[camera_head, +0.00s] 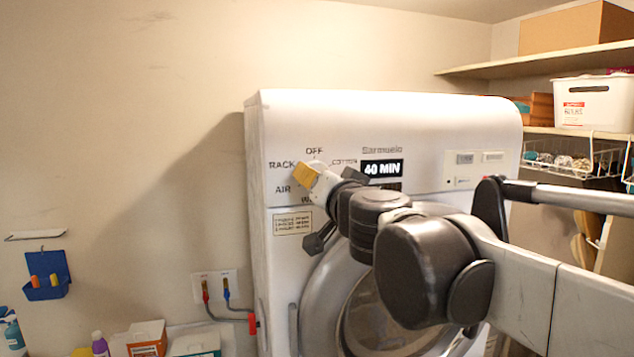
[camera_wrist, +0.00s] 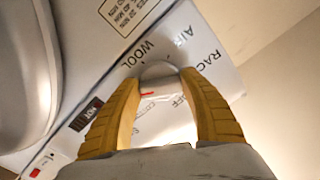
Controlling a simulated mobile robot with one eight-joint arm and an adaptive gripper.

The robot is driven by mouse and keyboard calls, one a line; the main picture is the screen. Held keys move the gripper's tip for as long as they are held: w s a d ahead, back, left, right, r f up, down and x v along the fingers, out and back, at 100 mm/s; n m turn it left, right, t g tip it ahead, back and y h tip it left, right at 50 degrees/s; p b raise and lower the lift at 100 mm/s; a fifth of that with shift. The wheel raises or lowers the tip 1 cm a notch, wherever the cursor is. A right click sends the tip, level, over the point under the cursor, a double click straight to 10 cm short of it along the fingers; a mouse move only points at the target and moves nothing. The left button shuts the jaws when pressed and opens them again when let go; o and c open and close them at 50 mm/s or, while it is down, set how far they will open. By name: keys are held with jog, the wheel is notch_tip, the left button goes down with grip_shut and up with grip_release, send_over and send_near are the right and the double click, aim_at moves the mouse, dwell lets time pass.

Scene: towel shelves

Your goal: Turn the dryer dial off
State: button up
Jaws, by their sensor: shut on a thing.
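The dryer (camera_head: 400,125) is white, with a display reading 40 MIN. The dial (camera_wrist: 158,70) is a grey-white knob with a small red mark beside its lower left edge in the wrist view. Labels OFF, RACK, AIR and WOOL surround it. My gripper (camera_wrist: 160,80) has its two yellow fingers on either side of the dial, shut on it. In the head view my gripper (camera_head: 306,176) is at the panel's left end and mostly hides the dial. I cannot tell which label the dial points at.
The round dryer door (camera_head: 325,290) is below the panel, partly behind my arm. Shelves at right hold a white bin (camera_head: 594,103), a cardboard box (camera_head: 575,27) and a wire basket (camera_head: 570,160). Boxes and bottles stand at lower left. The wall left of the dryer is mostly clear.

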jog(key=n, duration=0.5)
jog(key=shift+d+n, duration=0.1)
jog(key=shift+n, duration=0.2)
jog(key=n+b, duration=0.1)
jog(key=n, duration=0.5)
jog(key=shift+d, duration=0.1)
jog(key=n, duration=0.6)
jog(key=shift+w+r+n, duration=0.1)
jog(key=shift+n, duration=0.2)
jog(key=n, duration=0.5)
jog(key=shift+d+r+n, duration=0.1)
jog(key=shift+r+n, duration=0.05)
jog(key=shift+n, duration=0.15)
jog(key=o, duration=1.2)
jog(key=shift+c, duration=0.2)
jog(key=shift+w, duration=0.15)
